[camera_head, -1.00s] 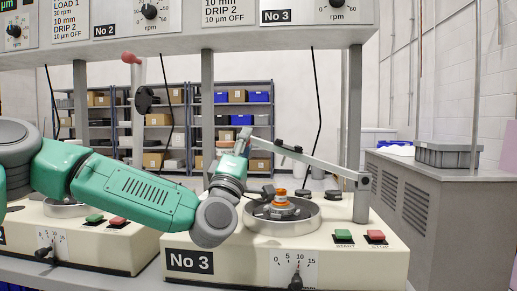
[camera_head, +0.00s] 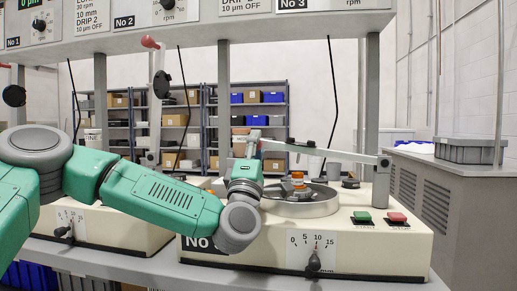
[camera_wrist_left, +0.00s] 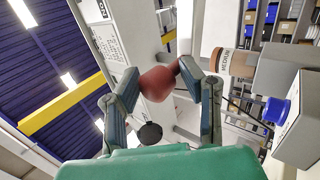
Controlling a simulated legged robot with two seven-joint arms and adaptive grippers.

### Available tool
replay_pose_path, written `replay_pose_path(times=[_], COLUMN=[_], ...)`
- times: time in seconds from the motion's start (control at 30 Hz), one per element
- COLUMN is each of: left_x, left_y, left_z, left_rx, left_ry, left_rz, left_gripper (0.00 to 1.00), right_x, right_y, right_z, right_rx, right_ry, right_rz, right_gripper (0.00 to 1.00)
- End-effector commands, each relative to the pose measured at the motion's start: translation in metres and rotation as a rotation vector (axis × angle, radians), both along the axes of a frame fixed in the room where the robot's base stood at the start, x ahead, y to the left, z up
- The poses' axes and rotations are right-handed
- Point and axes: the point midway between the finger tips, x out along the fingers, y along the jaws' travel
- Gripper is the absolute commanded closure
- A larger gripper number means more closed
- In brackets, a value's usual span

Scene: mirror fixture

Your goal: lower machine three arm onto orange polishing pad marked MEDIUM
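Machine three, with its partly hidden No 3 label, carries a round metal bowl (camera_head: 300,200) holding an orange piece (camera_head: 298,178); any marking on it is unreadable. Machine three's grey arm (camera_head: 335,154) runs left from its post, sloping slightly upward, above the bowl. My left gripper (camera_head: 252,142) is at the arm's far end. In the left wrist view my gripper (camera_wrist_left: 157,74) has its fingers against both sides of a red knob (camera_wrist_left: 157,86). A black disc (camera_wrist_left: 150,133) shows below the knob. My right gripper is not in view.
A brown-lidded jar marked MEDIUM (camera_wrist_left: 230,62) and a blue-lidded bottle (camera_wrist_left: 275,110) stand near the gripper. Machine two's raised arm has a red knob (camera_head: 150,42). Green (camera_head: 362,217) and red (camera_head: 397,217) buttons sit on machine three's front right.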

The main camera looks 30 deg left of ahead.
Motion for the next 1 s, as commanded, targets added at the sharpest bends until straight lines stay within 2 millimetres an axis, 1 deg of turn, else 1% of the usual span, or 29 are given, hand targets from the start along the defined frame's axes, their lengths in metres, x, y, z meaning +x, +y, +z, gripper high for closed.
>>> replay_pose_path(times=[0.3, 0.43, 0.57, 0.8, 0.9, 1.0], left_x=[0.0, -0.007, -0.024, -0.063, -0.075, -0.083], left_y=[0.0, -0.003, -0.008, -0.018, -0.021, -0.023], left_z=[0.0, -0.007, -0.022, -0.055, -0.066, -0.073], left_rx=[0.0, 0.001, 0.0, 0.001, 0.0, -0.001], left_ry=[0.0, 0.001, 0.004, 0.003, 0.003, 0.003], left_rz=[-0.001, -0.004, -0.005, -0.004, -0.003, -0.001], left_gripper=[0.51, 0.51, 0.51, 0.51, 0.51, 0.51], right_x=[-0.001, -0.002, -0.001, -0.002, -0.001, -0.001], right_y=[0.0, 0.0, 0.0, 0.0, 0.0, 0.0], right_z=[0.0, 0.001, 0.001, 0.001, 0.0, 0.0], right_rx=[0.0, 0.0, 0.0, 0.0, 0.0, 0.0], right_ry=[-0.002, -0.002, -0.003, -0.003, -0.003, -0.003], right_rz=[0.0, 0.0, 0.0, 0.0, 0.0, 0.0], right_gripper=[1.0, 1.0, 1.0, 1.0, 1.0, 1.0])
